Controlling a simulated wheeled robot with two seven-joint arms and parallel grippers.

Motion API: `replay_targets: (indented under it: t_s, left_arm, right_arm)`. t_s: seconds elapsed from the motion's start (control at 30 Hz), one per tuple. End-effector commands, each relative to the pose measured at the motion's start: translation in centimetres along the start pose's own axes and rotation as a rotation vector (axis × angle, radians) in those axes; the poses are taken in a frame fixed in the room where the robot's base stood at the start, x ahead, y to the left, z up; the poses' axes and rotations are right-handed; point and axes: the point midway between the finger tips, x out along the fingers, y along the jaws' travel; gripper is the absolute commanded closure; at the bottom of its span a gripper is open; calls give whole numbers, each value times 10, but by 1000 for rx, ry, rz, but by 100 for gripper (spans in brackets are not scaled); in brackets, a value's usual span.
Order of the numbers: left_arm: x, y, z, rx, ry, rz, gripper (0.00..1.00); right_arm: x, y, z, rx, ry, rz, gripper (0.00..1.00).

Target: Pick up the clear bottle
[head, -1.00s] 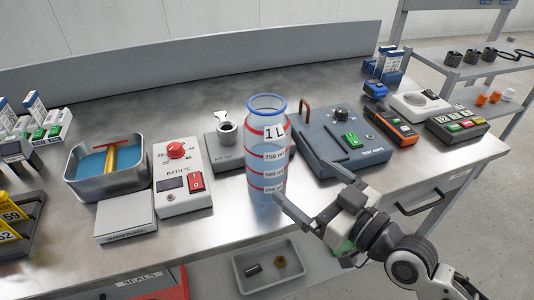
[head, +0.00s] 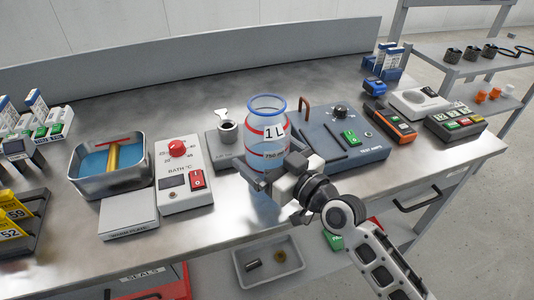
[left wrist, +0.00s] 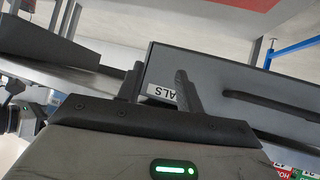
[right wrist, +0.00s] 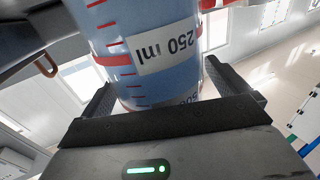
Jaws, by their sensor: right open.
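The clear bottle (head: 267,132) stands upright near the front of the metal bench in the head view. In the right wrist view the bottle (right wrist: 150,50) fills the space between the open fingers of the right gripper (right wrist: 180,95). My left gripper (left wrist: 160,85) shows only in the left wrist view, fingers apart and empty, near a grey drawer front with a label.
The bath control box (head: 183,175) and water bath (head: 108,168) stand left of the bottle. The blue-grey test unit (head: 345,140) is close on its right. A grey tray (head: 268,265) with small parts sits below the bench edge.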

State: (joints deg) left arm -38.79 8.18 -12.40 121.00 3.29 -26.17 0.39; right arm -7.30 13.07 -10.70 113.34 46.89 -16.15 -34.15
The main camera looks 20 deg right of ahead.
Motion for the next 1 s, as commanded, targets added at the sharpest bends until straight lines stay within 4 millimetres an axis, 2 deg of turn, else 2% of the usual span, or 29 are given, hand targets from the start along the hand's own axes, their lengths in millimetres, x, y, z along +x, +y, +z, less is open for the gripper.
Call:
replay_targets:
  t_s: [0.1,0.33,0.37,0.6,0.73,0.93,1.0]
  left_arm:
    - [0,0,0,1,0,0,64]
    - [0,0,-1,1,3,1,64]
    - [0,0,-2,1,4,1,64]
    - [-1,0,-4,1,9,1,64]
    - [-2,0,-6,2,9,0,64]
    - [-6,0,-9,9,3,-4,64]
    - [-7,0,-10,14,-4,-7,64]
  right_arm:
    - [0,0,0,0,0,0,4]
    - [-1,0,0,0,0,0,68]
    - [0,0,-3,-1,7,1,70]
    - [0,0,-4,-1,7,1,70]
    - [0,0,-11,-1,9,1,70]
    - [0,0,-38,-2,13,2,70]
    - [-10,-5,-49,0,10,0,70]
